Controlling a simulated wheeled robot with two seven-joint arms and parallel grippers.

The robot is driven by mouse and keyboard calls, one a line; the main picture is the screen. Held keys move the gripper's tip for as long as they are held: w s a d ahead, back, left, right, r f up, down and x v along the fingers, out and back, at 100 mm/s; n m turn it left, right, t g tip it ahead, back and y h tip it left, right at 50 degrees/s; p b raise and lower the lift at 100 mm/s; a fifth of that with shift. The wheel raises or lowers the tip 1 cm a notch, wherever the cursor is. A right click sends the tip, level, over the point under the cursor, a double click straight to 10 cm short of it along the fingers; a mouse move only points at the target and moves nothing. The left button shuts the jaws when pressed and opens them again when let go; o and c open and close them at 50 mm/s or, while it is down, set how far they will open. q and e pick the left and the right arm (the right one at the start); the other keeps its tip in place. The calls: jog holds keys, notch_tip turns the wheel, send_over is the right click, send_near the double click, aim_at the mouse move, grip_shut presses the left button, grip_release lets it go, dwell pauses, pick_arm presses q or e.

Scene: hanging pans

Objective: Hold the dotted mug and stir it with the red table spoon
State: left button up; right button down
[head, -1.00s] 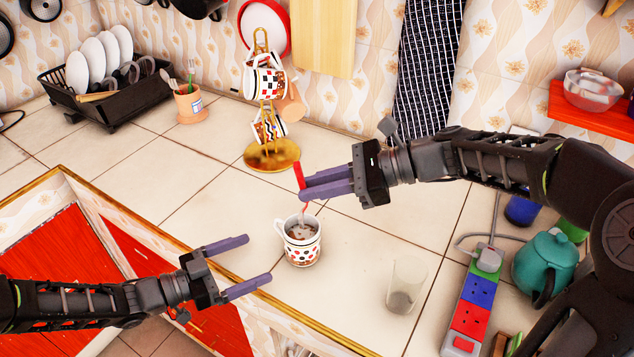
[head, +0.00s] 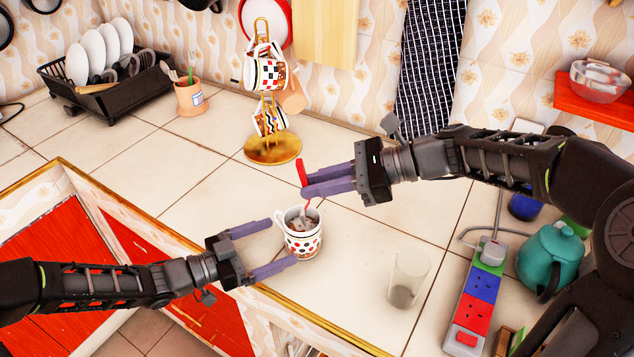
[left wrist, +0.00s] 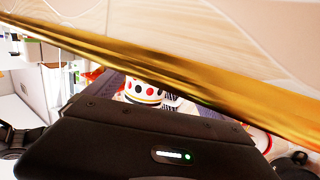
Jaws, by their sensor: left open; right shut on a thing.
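The dotted mug (head: 304,244) stands upright on the tiled counter in the head view, white with red and black dots and a dark drink inside. Its handle faces left. My left gripper (head: 284,242) is open, its two fingers reaching toward the mug's left side, one near the handle and one near the lower front. I cannot tell whether they touch it. The mug (left wrist: 143,91) also shows partly in the left wrist view. My right gripper (head: 304,183) is shut on the red spoon (head: 301,172) above the mug. The spoon's lower end is inside the mug.
A clear glass (head: 408,280) stands right of the mug, near a power strip (head: 474,300) and a teal teapot (head: 549,259). A mug stand (head: 273,150) is behind. The counter's gold edge (head: 285,318) runs close in front, below my left gripper.

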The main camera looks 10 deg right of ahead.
aim_at(286, 239)
pick_arm(q)
jog(key=b+x, duration=0.1)
jog(key=x, duration=0.2)
jog(key=shift+d+f, duration=0.1)
jog(key=shift+d, duration=0.15)
jog(key=shift+w+d+b, duration=0.25)
jog(key=shift+d+b, duration=0.15)
jog(key=shift+d, duration=0.15)
jog(key=shift+a, duration=0.1)
jog(key=c, duration=1.5)
jog(key=shift+o, duration=0.2)
jog(key=shift+w, duration=0.1)
jog(key=o, duration=1.5)
jog(key=shift+c, duration=0.2)
